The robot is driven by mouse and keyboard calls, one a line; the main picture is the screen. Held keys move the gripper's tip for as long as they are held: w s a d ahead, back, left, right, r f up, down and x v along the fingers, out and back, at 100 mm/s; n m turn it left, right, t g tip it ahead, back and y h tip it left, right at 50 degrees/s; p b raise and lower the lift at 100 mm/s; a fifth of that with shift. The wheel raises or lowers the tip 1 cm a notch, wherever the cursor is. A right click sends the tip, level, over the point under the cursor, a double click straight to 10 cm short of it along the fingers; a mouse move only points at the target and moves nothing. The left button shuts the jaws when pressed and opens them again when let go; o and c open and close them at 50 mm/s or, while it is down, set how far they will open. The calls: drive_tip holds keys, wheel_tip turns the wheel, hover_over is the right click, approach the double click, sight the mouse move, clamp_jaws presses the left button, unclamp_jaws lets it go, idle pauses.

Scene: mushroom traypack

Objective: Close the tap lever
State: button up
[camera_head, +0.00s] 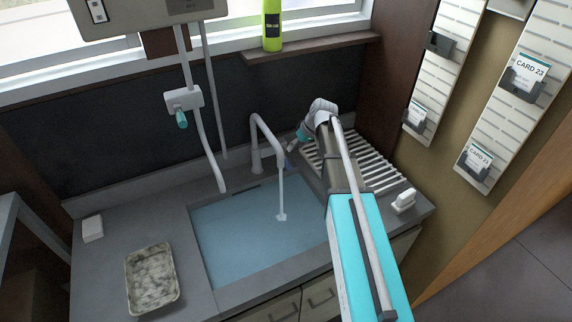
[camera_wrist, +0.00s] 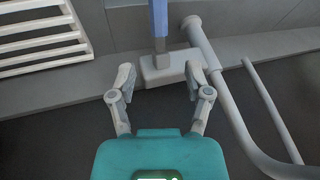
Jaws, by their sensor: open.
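The grey tap (camera_head: 258,140) stands at the back edge of the sink, and a stream (camera_head: 282,190) runs from its spout into the water. In the wrist view the tap lever (camera_wrist: 160,18) is a blue bar rising from a grey block (camera_wrist: 165,69); the curved tap pipe (camera_wrist: 225,85) is to its right. My gripper (camera_wrist: 161,76) is open, with its two fingers on either side of the grey block. I cannot tell whether they touch it. In the head view my gripper (camera_head: 294,143) is just right of the tap, and my arm partly hides this area.
The sink (camera_head: 205,262) holds bluish water. A slatted drain rack (camera_head: 375,172) lies to its right, with a small white object (camera_head: 404,201) in front. A speckled tray (camera_head: 131,290) and a white block (camera_head: 92,228) are on the left counter. A green bottle (camera_head: 272,28) stands on the shelf.

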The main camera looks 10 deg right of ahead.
sight(286, 158)
drive_tip(key=shift+b+x, duration=3.75)
drive_tip(key=shift+x, duration=0.8)
drive_tip(key=shift+d, duration=0.1)
clamp_jaws()
